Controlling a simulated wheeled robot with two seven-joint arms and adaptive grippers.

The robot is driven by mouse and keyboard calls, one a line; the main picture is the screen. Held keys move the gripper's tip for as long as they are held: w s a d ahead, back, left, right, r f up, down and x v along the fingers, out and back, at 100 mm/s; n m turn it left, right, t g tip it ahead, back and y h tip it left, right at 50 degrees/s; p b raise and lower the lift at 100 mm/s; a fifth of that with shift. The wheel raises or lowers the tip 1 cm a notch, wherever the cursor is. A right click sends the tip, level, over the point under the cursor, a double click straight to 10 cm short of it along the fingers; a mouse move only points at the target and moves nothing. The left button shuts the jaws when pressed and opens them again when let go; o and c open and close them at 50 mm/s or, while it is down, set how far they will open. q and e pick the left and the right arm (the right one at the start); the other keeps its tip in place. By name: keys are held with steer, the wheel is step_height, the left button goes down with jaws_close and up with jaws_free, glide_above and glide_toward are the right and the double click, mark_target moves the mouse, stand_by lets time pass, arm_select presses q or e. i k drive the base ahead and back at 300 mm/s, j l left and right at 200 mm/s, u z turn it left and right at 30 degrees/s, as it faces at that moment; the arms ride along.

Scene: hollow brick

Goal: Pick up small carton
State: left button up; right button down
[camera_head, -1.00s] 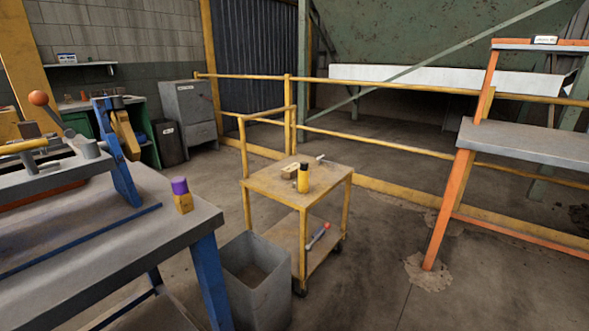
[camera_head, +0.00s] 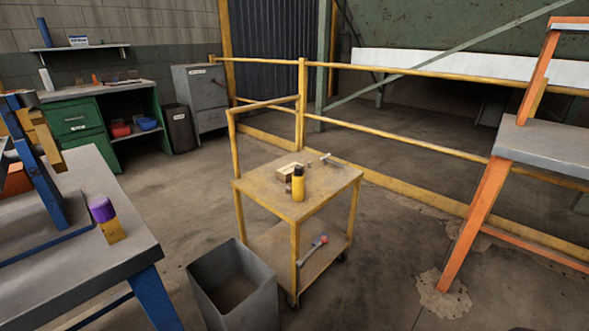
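A small tan carton (camera_head: 290,170) lies on the top shelf of the yellow cart (camera_head: 262,193), near its back edge. A yellow bottle with a black cap (camera_head: 298,185) stands in front of it and hides part of its right side. A small white and blue box (camera_head: 78,41) sits on the wall shelf at the far left. Neither of my grippers is in view.
A grey open bin (camera_head: 262,305) stands left of the cart. A blue-legged bench (camera_head: 75,255) with a purple-topped yellow item (camera_head: 107,220) is at left. A metal tool (camera_head: 330,160) lies on the cart. An orange-framed table (camera_head: 545,145) stands right. Floor right of the cart is clear.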

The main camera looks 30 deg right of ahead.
mark_target(283, 174)
steer(key=i+l, duration=0.15)
steer(key=l, duration=0.35)
steer(key=i+l+u, duration=0.15)
steer(key=l, duration=0.4)
steer(key=i+l, duration=0.15)
steer(key=l, duration=0.35)
steer(key=i+l+u, duration=0.1)
steer(key=l, duration=0.45)
steer(key=i+l, duration=0.1)
steer(key=l, duration=0.45)
steer(key=u, duration=0.05)
